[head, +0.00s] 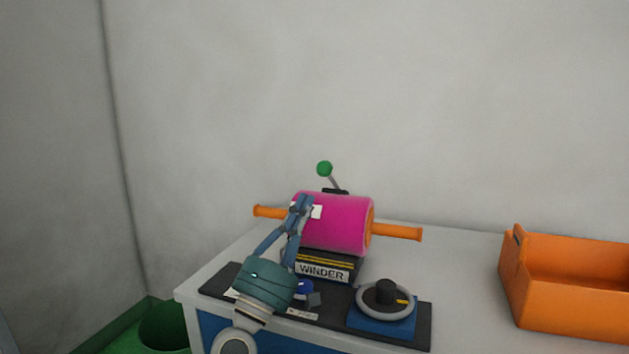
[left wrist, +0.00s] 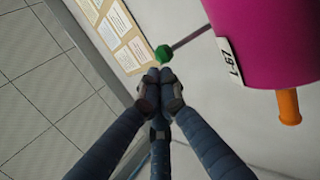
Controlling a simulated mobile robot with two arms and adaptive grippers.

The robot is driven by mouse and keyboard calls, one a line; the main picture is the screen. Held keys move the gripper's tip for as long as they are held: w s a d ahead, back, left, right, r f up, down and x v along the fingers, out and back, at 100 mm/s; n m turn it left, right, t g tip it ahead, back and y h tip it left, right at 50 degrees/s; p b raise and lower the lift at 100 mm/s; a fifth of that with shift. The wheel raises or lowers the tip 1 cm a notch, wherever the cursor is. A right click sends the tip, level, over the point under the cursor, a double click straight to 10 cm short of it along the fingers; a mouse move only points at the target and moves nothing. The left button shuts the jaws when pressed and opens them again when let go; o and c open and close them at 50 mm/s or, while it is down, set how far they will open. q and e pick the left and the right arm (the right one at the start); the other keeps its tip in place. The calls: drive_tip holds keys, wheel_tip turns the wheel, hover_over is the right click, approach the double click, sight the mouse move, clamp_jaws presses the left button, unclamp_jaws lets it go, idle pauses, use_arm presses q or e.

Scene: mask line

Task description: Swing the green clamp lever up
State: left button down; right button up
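The green clamp lever shows as a green ball (head: 325,168) on a thin grey rod that stands up, tilted, behind the magenta roll (head: 345,222) on the winder. My left gripper (head: 302,202) is in front of the roll's left part in the head view, below and left of the green ball. Its fingertips are together with nothing seen between them. In the left wrist view the green ball (left wrist: 164,54) shows just beyond the fingertips (left wrist: 160,78), with the magenta roll (left wrist: 275,40) to the right. Contact with the ball cannot be told. My right gripper is not in view.
An orange bar (head: 398,231) sticks out of both roll ends. A grey dial (head: 385,299) sits on the dark base at right. An orange crate (head: 575,315) stands on the right of the table. A green bin (head: 165,325) is at lower left. The wall is behind.

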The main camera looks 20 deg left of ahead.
sight(321, 170)
use_arm(q)
drive_tip(key=x, duration=0.5)
drive_tip(key=shift+w+r, duration=0.15)
drive_tip(key=shift+w, duration=0.05)
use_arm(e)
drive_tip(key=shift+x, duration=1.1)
use_arm(q)
drive_tip(key=shift+r+p, duration=0.15)
drive_tip(key=shift+p, duration=0.2)
